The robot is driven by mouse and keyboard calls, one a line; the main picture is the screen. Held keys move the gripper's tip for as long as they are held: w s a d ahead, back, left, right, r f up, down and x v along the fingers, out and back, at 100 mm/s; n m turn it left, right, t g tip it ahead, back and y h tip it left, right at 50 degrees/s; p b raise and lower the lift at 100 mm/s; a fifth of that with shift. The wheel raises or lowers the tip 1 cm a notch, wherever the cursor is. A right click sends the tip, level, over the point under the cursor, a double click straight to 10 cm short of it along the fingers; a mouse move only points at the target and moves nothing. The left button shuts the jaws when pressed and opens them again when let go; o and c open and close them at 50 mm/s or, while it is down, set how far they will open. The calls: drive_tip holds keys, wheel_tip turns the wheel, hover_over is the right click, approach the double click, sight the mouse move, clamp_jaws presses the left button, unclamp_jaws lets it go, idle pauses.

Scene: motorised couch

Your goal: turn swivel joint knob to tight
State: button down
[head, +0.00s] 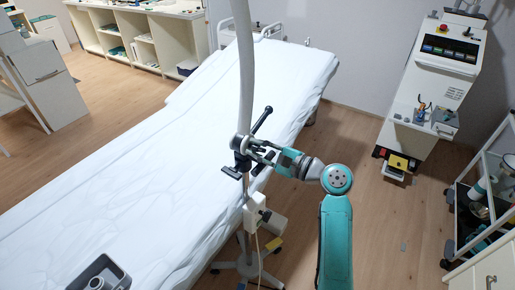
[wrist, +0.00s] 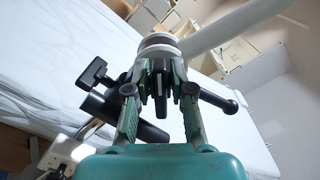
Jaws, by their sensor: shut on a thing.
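The swivel joint (head: 241,144) sits on a pale upright pole beside the couch. My gripper (head: 256,151) reaches it from the right in the head view. In the wrist view my gripper (wrist: 159,82) is shut on a dark flat knob (wrist: 159,90) with a pale line down its middle, just below the pale joint collar (wrist: 158,45). The fingers lie on either side of the knob and hide part of it. I see no tight or loose marking that I can read.
A black lever with a rounded end (head: 262,121) sticks up beside the joint. A black T-handle (wrist: 94,72) is at the left in the wrist view. The white couch (head: 130,170) lies behind.

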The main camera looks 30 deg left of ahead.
drive_tip(key=shift+s+f+n, duration=0.1)
drive_tip(key=shift+f+n, duration=0.05)
drive_tip(key=shift+n, duration=1.25)
drive_tip(key=shift+s+f+n, duration=0.1)
drive_tip(key=shift+f+n, duration=0.05)
drive_tip(key=shift+n, duration=1.25)
drive_tip(key=c, duration=1)
unclamp_jaws()
drive_tip(key=shift+f, duration=0.15)
